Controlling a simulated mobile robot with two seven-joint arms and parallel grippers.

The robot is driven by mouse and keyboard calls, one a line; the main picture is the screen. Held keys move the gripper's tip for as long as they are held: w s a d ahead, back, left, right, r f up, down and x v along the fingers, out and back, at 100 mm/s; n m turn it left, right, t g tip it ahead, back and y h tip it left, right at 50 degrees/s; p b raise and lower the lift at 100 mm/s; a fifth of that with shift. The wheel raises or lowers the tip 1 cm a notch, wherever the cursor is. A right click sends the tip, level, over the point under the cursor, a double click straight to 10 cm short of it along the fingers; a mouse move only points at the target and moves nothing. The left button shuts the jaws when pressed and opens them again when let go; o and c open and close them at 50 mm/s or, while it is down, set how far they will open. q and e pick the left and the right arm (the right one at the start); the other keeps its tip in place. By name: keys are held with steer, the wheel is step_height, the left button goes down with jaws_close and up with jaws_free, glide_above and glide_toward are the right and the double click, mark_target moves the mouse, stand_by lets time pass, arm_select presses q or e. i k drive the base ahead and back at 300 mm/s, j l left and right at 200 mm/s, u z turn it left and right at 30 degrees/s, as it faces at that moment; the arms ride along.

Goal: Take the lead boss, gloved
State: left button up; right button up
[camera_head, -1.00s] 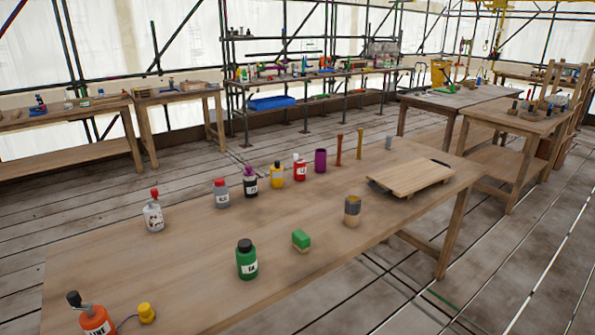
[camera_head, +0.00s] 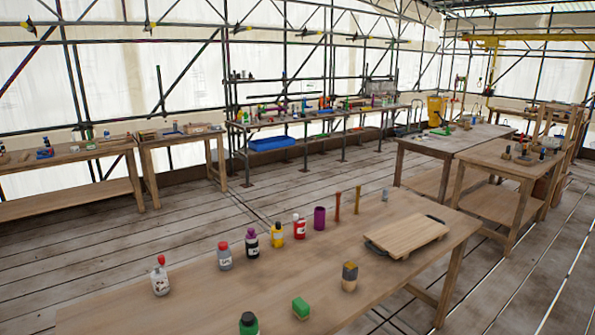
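I cannot pick out a lead boss or gloves for certain in this view. The nearest wooden table (camera_head: 190,300) carries several small bottles, among them a white bottle with a red top (camera_head: 160,277), a grey one with a red cap (camera_head: 224,256), a yellow one (camera_head: 277,231) and a red one (camera_head: 299,226). Neither gripper shows.
A wooden board (camera_head: 406,236) lies at the table's right end. Two tables (camera_head: 440,142) (camera_head: 510,165) stand beyond it at right. A long, cluttered bench (camera_head: 330,117) with a blue bin (camera_head: 271,143) below stands at the back. Plank floor (camera_head: 200,220) lies open between.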

mark_target(350, 269)
steer(key=i, duration=0.6)
steer(key=i+j, duration=0.15)
steer(key=i, duration=0.45)
steer(key=l+z, duration=0.05)
